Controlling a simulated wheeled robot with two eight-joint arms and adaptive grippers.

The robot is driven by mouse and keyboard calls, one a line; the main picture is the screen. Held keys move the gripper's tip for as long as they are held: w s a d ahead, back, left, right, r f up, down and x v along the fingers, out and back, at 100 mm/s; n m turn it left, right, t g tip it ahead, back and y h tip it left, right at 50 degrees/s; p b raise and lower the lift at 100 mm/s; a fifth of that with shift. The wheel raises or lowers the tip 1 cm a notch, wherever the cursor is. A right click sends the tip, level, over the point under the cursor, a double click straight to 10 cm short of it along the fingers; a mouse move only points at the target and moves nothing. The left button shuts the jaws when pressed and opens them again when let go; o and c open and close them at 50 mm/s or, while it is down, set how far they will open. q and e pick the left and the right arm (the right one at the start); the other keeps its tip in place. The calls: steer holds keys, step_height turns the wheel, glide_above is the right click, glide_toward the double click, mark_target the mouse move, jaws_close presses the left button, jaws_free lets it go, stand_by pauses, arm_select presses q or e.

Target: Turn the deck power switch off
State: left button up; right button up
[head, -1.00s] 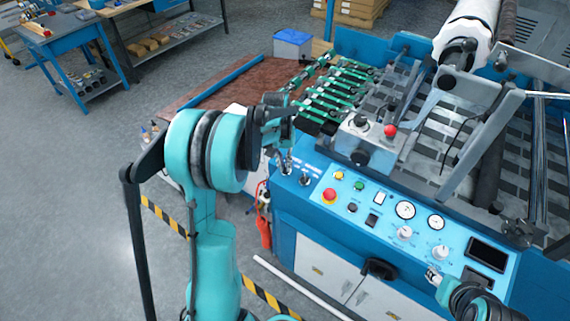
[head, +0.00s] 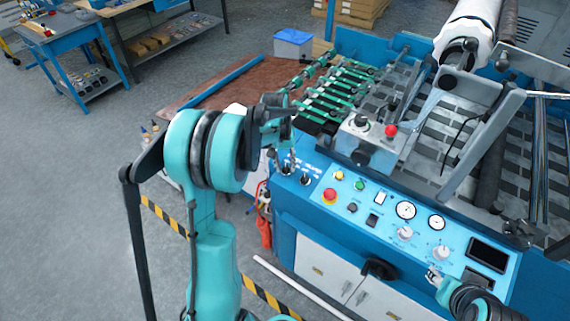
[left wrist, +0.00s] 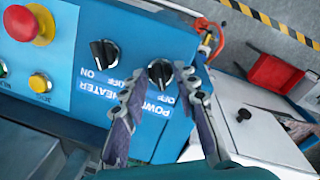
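The deck power switch (left wrist: 161,72) is a black rotary knob on the blue deck, above the upside-down POWER and OFF lettering in the left wrist view. My left gripper (left wrist: 160,75) has its two fingers apart, one on each side of this knob. I cannot tell whether they touch it. The knob's setting is unclear, and its ON label is hidden. In the head view my left gripper (head: 284,148) is over the deck's left corner. My right gripper (head: 434,276) is by the panel's lower right edge; its fingers are too small to read.
A similar heater switch (left wrist: 104,52) sits beside the power switch. A red emergency stop (head: 330,195) and several buttons, gauges and dials are on the light blue panel (head: 385,238). A control box (head: 368,143) with a red knob stands behind. Open floor lies left.

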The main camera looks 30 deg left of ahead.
arm_select(q)
steer(key=shift+r, duration=0.1)
step_height(320, 180, up, 12)
steer(key=a, duration=0.1)
steer(key=shift+s, duration=0.25)
stand_by(0.5)
steer(key=s+d+f+m+t+b, duration=0.2)
steer(key=s+d+f+t, duration=0.1)
steer(key=s+d, duration=0.5)
steer(key=s+d+f+m+t+y+b, duration=0.1)
steer(key=s+d+f+m+t+b, duration=0.1)
steer(key=s+d, duration=0.6)
steer(key=s+m+t, duration=0.1)
steer(key=s, duration=0.1)
steer(key=shift+s+d+f+t+b, duration=0.3)
steer(key=shift+f+t+b, duration=0.1)
